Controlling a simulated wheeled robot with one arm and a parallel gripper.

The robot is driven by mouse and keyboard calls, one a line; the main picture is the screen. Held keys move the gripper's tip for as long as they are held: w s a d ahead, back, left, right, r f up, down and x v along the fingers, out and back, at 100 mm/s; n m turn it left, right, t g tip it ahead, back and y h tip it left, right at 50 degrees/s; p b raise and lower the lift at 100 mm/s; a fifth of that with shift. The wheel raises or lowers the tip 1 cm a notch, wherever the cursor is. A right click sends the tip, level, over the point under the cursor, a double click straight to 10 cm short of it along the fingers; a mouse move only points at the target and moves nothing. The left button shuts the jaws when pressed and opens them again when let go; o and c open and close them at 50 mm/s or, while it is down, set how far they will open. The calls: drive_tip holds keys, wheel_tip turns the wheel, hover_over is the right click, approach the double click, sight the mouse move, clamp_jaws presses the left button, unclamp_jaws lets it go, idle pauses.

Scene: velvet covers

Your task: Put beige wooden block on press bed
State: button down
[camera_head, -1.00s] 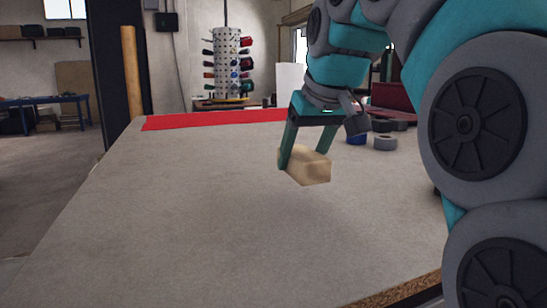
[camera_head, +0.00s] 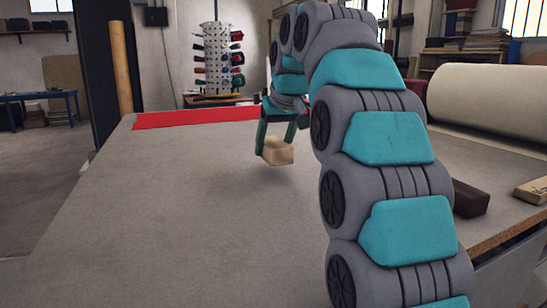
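The beige wooden block (camera_head: 278,153) is between the fingers of my gripper (camera_head: 275,146), which is shut on it. The block looks slightly tilted and seems to hang a little above the wide grey surface, though any small gap under it is hard to tell. This grey surface (camera_head: 190,210), which looks like the press bed, is flat and mostly bare, with a red strip (camera_head: 195,117) along its far edge. My arm covers part of its right side.
A large cream roll (camera_head: 495,105) lies at the right. A dark brown block (camera_head: 469,198) and a pale wooden piece (camera_head: 531,190) lie near the right edge. A white pegged rack (camera_head: 217,60) stands behind the surface. The left and front of the surface are clear.

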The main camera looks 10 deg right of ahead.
sight(276, 144)
drive_tip(key=shift+f, duration=1.75)
drive_tip(key=shift+f, duration=0.1)
unclamp_jaws()
drive_tip(key=v, duration=0.7)
drive_tip(key=shift+s+a+r, duration=0.1)
drive_tip(key=shift+r, duration=0.2)
